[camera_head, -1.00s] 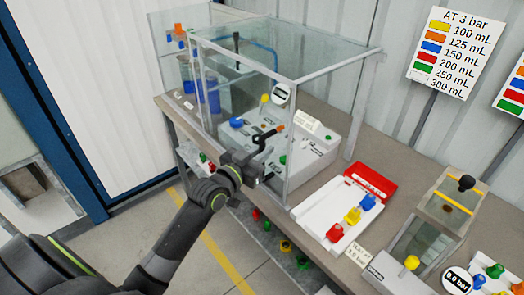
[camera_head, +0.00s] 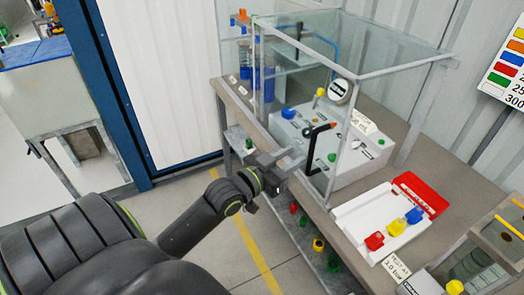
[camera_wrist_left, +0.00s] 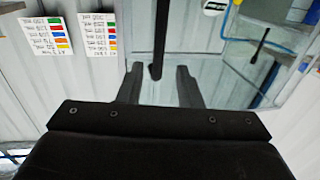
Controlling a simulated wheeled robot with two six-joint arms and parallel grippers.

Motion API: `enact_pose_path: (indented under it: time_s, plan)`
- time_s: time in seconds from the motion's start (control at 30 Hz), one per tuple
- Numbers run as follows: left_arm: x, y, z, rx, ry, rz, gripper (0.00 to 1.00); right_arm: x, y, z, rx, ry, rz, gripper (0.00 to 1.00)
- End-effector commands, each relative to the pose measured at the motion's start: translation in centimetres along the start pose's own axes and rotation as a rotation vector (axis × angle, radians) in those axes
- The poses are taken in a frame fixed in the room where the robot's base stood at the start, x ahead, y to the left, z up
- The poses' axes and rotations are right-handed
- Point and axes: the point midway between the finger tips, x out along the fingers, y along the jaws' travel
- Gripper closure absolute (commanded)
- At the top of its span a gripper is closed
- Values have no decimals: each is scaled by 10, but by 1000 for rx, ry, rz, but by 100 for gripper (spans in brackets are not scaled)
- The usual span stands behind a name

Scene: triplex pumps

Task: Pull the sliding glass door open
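The glass enclosure (camera_head: 365,72) stands on the bench, with clear panes in grey frames. Its front pane (camera_head: 285,105) faces my left arm. A black bent handle or lever (camera_head: 311,150) shows by the front pane; I cannot tell whether it is on the door or behind it. My left gripper (camera_head: 287,160) is just left of it, fingers pointing at the enclosure. In the left wrist view, the gripper (camera_wrist_left: 158,88) has its fingers spread, with a black bar (camera_wrist_left: 160,40) between them in the picture. Contact cannot be told. My right gripper is not in view.
A white tray (camera_head: 358,217) with coloured pieces and a red panel (camera_head: 421,194) lies right of the enclosure. Blue-filled cylinders (camera_head: 245,80) stand behind the glass. A lower shelf (camera_head: 290,228) holds coloured pieces. The floor (camera_head: 205,255) before the bench is clear.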

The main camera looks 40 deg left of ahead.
Motion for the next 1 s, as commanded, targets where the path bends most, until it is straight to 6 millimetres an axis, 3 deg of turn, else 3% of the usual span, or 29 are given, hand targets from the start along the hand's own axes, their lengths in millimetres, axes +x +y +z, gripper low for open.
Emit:
enact_pose_path:
  time_s: [0.2, 0.5, 1.0]
  plan:
    - [-44, 1, 0, 2, -4, 2, 68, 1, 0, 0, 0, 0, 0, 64]
    - [-85, 0, -1, 0, -3, -1, 68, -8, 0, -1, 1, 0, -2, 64]
    - [-97, 0, 0, -1, 1, 1, 68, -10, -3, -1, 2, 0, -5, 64]
